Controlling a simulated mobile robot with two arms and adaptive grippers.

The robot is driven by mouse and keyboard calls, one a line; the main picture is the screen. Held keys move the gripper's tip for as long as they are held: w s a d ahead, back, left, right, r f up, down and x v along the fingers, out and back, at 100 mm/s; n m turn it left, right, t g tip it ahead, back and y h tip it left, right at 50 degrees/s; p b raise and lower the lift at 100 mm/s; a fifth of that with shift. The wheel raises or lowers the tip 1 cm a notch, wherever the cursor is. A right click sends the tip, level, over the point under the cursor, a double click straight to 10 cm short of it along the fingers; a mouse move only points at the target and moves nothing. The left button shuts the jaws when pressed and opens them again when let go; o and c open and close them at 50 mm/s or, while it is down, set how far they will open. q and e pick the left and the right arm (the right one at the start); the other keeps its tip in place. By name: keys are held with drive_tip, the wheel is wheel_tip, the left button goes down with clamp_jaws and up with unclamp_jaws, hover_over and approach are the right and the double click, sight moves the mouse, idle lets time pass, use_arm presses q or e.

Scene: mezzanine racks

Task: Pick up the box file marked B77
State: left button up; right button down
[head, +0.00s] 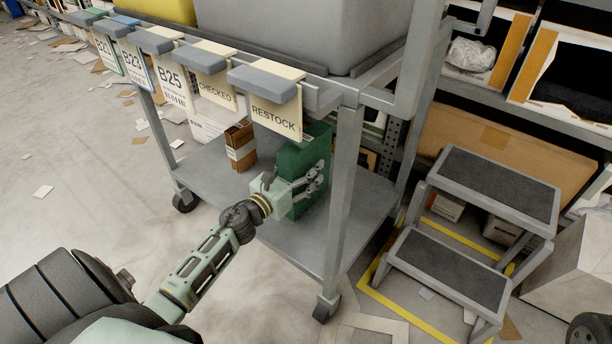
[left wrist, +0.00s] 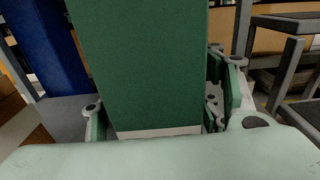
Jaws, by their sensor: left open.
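A green box file (head: 311,150) stands upright on the lower shelf (head: 270,228) of a grey cart. No B77 marking can be read on the side that shows. My left gripper (head: 316,180) is open at the file, its fingers beside it. In the left wrist view the green file (left wrist: 140,65) stands between the spread fingers of my left gripper (left wrist: 165,108), with a pale strip at its lower edge. Whether a finger touches it cannot be told. My right gripper is not in view.
A brown box (head: 240,146) stands left on the same shelf. A blue upright object (left wrist: 45,45) shows left of the file in the wrist view. Tags, including RESTOCK (head: 275,112), hang above from the cart's edge. A cart post (head: 342,190) and step stool (head: 470,230) stand to the right.

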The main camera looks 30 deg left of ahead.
use_arm(q)
drive_tip(key=shift+w, duration=0.65)
drive_tip(key=shift+r, duration=0.1)
drive_tip(key=c, duration=1.5)
